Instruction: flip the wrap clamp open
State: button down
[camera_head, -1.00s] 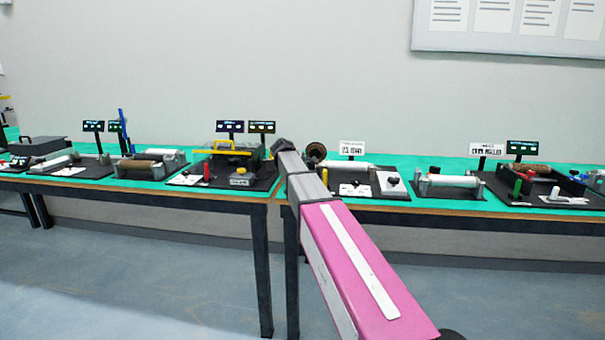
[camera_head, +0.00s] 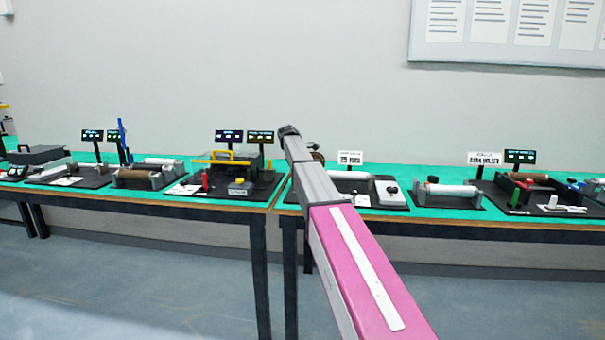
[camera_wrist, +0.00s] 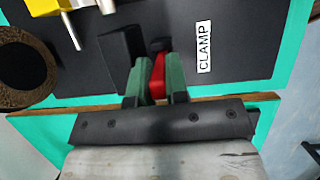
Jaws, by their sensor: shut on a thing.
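In the wrist view, my gripper (camera_wrist: 155,92) has two green fingers closed on a small red piece (camera_wrist: 158,72), which looks like the wrap clamp's lever. A black block (camera_wrist: 121,55) stands just left of the fingers. A white label reading CLAMP (camera_wrist: 205,48) lies to the right on the dark base plate (camera_wrist: 255,45). The lever looks close to the base; its exact angle cannot be told. In the head view my arm hides the gripper and the clamp.
A brown roll (camera_wrist: 22,72) lies left of my gripper, with a yellow part and metal rod (camera_wrist: 75,30) above it. The wooden table edge (camera_wrist: 60,106) runs under my fingers. In the head view, several other stations stand on the green tables (camera_head: 440,170).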

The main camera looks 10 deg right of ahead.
jog(key=shift+w, duration=0.1)
dwell(0.5)
jog(key=c, duration=1.1)
grip_release()
